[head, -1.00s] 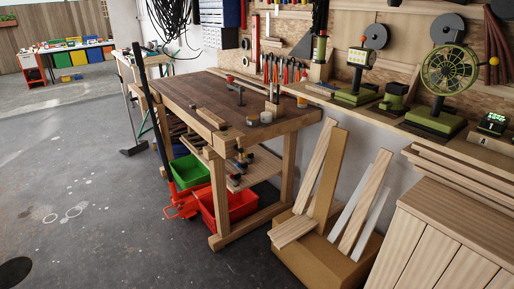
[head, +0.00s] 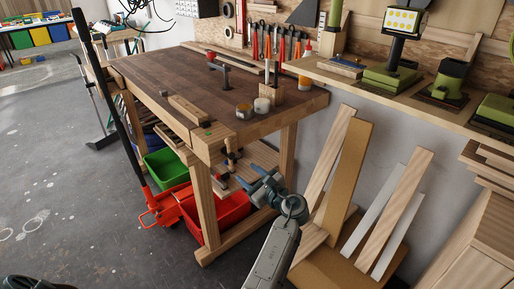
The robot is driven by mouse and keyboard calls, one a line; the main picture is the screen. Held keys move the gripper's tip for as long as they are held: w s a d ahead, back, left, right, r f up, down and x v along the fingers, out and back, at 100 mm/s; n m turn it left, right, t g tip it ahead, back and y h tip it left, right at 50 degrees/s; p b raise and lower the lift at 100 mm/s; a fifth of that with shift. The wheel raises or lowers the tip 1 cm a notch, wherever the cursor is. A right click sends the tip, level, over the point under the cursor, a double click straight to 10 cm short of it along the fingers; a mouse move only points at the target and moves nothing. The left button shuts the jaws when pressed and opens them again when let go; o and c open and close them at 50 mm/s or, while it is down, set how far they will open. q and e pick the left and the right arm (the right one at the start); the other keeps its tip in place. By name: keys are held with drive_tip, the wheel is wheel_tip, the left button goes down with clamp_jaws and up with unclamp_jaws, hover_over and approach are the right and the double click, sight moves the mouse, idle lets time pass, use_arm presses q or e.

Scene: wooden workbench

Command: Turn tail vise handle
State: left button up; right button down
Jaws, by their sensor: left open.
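The wooden workbench (head: 160,65) carries a vise at its near right corner. The vise's handle parts (head: 230,158) show below the bench top's end as small dark and reddish pieces. They are too small to make out the handle's angle. My left gripper (head: 248,177), blue-grey, reaches up from the bottom of the head view. Its open fingers are just to the right of and below the handle parts, with nothing seen between them. I cannot tell whether they touch. My right gripper is not in view.
A green bin (head: 165,168) and a red bin (head: 232,214) are under the bench. Jars (head: 262,104) sit on the bench. Floor at left is mostly clear.

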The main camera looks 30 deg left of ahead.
sight(232, 157)
use_arm(q)
drive_tip(key=shift+y, duration=0.3)
drive_tip(key=x, duration=0.3)
drive_tip(key=r+x, duration=0.1)
drive_tip(key=x, duration=0.2)
drive_tip(key=p+x, duration=0.1)
drive_tip(key=x, duration=0.3)
drive_tip(key=shift+w+d+r, duration=0.1)
drive_tip(key=shift+r, duration=0.25)
drive_tip(key=shift+w+a, duration=0.15)
drive_tip(key=shift+a, duration=0.1)
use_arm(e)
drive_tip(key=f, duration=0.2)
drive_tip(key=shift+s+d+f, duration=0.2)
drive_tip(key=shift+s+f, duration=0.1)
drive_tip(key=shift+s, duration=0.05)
use_arm(q)
clamp_jaws()
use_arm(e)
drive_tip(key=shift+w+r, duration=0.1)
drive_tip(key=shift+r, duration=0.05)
use_arm(q)
drive_tip(key=shift+f, duration=0.1)
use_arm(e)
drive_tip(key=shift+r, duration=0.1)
